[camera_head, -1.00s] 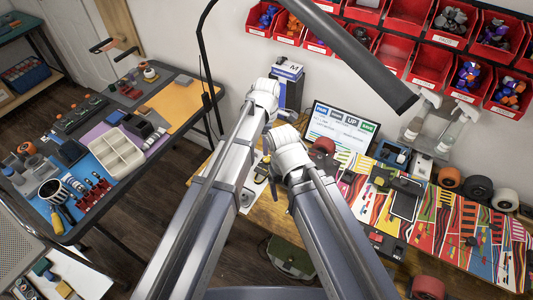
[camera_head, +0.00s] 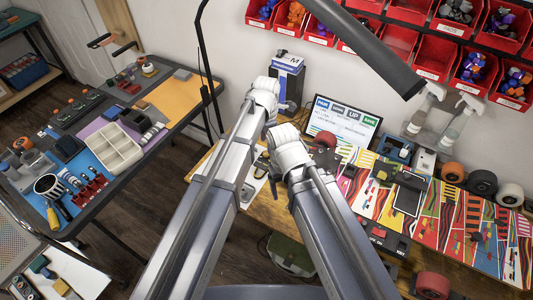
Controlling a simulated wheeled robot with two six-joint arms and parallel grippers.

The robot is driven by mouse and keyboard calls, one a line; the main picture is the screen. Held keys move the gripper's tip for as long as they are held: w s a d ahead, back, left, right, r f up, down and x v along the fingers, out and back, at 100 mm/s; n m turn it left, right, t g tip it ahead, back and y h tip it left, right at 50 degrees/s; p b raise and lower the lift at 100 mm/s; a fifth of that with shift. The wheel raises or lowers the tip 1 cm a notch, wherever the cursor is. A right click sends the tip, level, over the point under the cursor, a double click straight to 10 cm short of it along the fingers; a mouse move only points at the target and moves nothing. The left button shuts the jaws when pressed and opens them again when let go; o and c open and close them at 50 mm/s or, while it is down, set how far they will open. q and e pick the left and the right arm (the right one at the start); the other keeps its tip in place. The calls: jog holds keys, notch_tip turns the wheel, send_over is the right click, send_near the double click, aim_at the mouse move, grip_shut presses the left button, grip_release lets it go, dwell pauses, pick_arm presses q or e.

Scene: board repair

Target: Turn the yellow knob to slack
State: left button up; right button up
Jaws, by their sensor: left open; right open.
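I cannot make out a yellow knob for certain. A small yellow and black item (camera_head: 261,168) lies on the wooden workbench beside my arms, too small to identify. My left gripper (camera_head: 264,92) is the higher one, at the end of the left arm, over the bench's left part in front of a blue and white box. My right gripper (camera_head: 288,142) is just below and to its right, left of the monitor. Both are open and hold nothing that I can see; their fingertips are mostly hidden by the white wrist parts.
A monitor (camera_head: 342,120) stands at the bench's back. A dark lamp arm (camera_head: 370,52) crosses above. A side table (camera_head: 190,92) with trays and tools stands left, floor between.

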aim_at(266, 153)
pick_arm(q)
notch_tip(266, 153, down, 5)
jog(key=b, duration=0.4)
jog(key=shift+f, duration=0.1)
grip_shut()
dwell(0.4)
